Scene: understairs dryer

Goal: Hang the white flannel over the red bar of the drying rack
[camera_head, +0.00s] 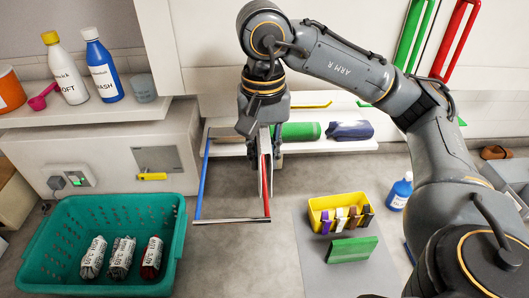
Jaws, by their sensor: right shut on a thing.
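The drying rack (232,221) stands out over the floor in the middle, with a blue bar (204,175) on its left and the red bar (266,185) on its right. My right gripper (266,160) points down at the red bar and is shut on the white flannel (263,145). The flannel shows only as a narrow pale strip beside the fingers, at the far part of the red bar. The gripper hides much of it, and I cannot tell whether it touches the bar. My left gripper is not in view.
A teal basket (60,285) with several rolled bundles is at the lower left. A yellow box (322,206) of pegs and a green block (352,250) lie on a grey mat (315,270). A blue bottle (399,192) stands near my right arm. Bottles occupy the left shelf (75,115).

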